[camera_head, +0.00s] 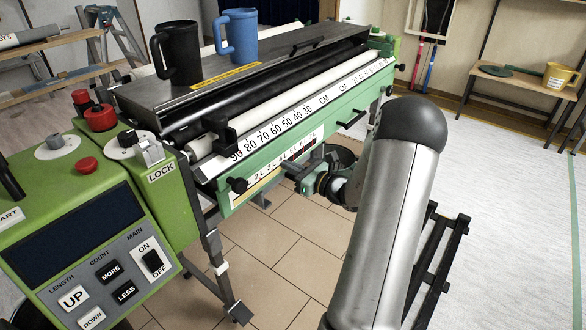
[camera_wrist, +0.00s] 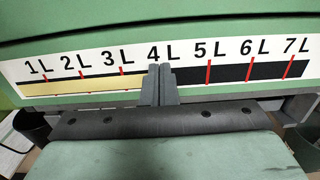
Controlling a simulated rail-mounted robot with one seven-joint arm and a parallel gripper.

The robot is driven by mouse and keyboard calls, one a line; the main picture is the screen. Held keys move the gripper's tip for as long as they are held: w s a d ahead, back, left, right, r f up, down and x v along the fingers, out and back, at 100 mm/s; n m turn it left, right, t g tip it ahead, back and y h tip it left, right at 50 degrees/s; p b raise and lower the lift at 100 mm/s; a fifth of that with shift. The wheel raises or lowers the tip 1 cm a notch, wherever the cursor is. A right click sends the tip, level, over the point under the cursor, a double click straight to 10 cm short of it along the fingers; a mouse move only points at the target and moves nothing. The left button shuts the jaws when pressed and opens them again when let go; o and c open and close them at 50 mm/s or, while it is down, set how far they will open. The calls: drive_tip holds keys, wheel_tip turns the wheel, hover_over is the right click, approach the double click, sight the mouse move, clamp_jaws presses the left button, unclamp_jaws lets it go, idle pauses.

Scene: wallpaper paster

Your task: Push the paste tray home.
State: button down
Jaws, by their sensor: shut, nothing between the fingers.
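The paste tray's green front (camera_head: 262,176) shows below the long white centimetre scale of the pasting machine in the head view. It bears a litre gauge strip, 1L to 7L, which fills the upper part of the wrist view (camera_wrist: 219,74). The gauge is pale yellow on the left and black on the right. My gripper (camera_head: 291,166) is in front of the tray front, partly hidden by my own arm. In the wrist view its fingers (camera_wrist: 159,72) are shut and empty, overlapping the gauge near 4L. I cannot tell whether they touch the tray.
A black mug (camera_head: 178,55) and a blue mug (camera_head: 238,36) stand on the machine's top. The green control box (camera_head: 85,235) is at the left. A black-framed stand (camera_head: 440,260) is right of my arm. Tiled floor lies below the tray.

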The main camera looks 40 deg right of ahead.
sight(278, 160)
drive_tip(key=x, duration=0.4)
drive_tip(key=shift+w, duration=0.1)
drive_tip(key=shift+w+a+r, duration=0.15)
drive_tip(key=p+v, duration=0.2)
drive_tip(key=v, duration=1.2)
drive_tip(key=shift+s+d, duration=0.25)
drive_tip(key=shift+d, duration=0.05)
